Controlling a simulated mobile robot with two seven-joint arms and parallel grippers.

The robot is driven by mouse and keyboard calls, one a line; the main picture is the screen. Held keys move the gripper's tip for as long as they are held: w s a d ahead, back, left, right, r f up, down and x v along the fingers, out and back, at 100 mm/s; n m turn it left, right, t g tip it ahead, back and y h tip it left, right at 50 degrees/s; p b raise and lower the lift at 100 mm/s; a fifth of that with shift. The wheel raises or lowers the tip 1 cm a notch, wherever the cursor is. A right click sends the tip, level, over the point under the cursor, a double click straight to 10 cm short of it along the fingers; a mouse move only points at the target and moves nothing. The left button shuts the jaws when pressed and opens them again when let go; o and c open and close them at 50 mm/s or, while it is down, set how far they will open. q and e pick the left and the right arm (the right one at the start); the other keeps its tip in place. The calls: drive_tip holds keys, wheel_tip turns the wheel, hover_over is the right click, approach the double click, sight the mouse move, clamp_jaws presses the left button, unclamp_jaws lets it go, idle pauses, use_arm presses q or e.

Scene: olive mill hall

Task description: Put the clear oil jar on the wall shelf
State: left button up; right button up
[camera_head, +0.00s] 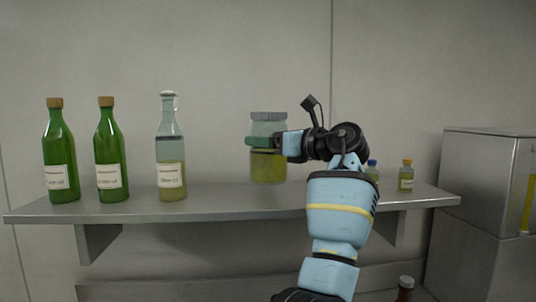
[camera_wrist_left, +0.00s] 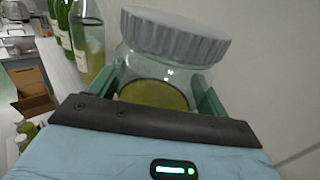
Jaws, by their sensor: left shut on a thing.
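The clear oil jar (camera_head: 268,168) has a grey ribbed lid and yellow-green oil in its lower part. It is upright at the middle of the wall shelf (camera_head: 235,203). I cannot tell whether its base touches the shelf or hangs just above it. My left gripper (camera_head: 265,142) reaches in from the right of the jar and is shut on its upper body, below the lid. In the left wrist view the green fingers lie on either side of the jar (camera_wrist_left: 165,62). My right gripper is not in view.
Two green bottles (camera_head: 60,155) (camera_head: 110,152) and a clear stoppered bottle (camera_head: 171,150) stand left on the shelf. Small bottles (camera_head: 406,176) (camera_head: 372,170) stand at its right, one partly behind my arm. A metal cabinet (camera_head: 485,165) is at the right. The shelf is bare between the clear bottle and jar.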

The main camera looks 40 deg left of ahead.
sight(271, 155)
use_arm(q)
drive_tip(key=shift+f, duration=1.65)
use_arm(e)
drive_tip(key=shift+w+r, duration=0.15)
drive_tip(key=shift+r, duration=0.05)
use_arm(q)
drive_tip(key=o, duration=1.6)
drive_tip(key=shift+f, duration=0.2)
drive_tip(key=shift+c, duration=0.2)
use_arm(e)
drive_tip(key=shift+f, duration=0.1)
use_arm(q)
drive_tip(key=shift+d, duration=0.3)
drive_tip(key=w+d+b, duration=0.1)
drive_tip(key=d, duration=1)
drive_tip(key=shift+w+d, duration=0.15)
drive_tip(key=shift+d, duration=0.1)
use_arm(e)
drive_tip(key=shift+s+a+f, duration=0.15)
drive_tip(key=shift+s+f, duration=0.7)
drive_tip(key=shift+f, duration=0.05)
